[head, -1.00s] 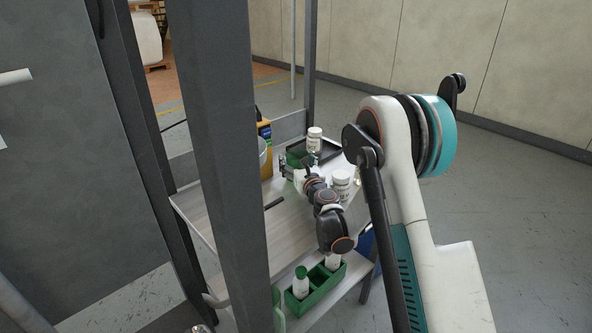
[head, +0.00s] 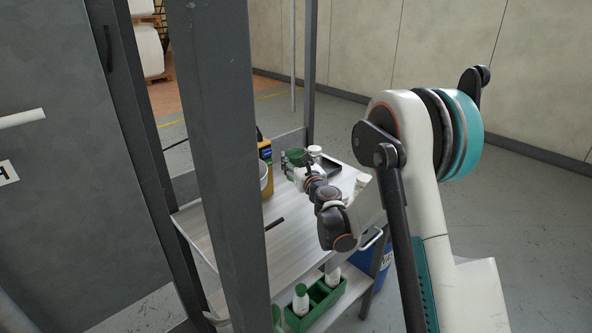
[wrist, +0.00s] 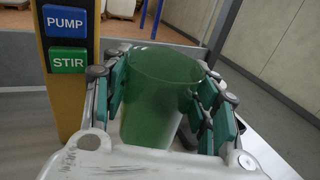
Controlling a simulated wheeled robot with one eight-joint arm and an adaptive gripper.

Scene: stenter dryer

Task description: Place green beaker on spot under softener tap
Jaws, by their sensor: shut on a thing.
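The green beaker (wrist: 158,95) is between the fingers of my gripper (wrist: 163,100) in the wrist view, its open rim toward the camera. The pads press on it from both sides. In the head view the beaker (head: 296,157) shows small at the end of my arm, and my gripper (head: 299,167) holds it above the far part of the table, near the yellow box. No softener tap or spot under it can be made out.
A yellow box (wrist: 65,75) with blue PUMP and green STIR buttons stands left of my gripper. A black tray (head: 328,167) and white jars (head: 315,152) are at the table's right. A grey post (head: 225,150) hides part of the table (head: 290,240). A green caddy (head: 325,303) with bottles sits below.

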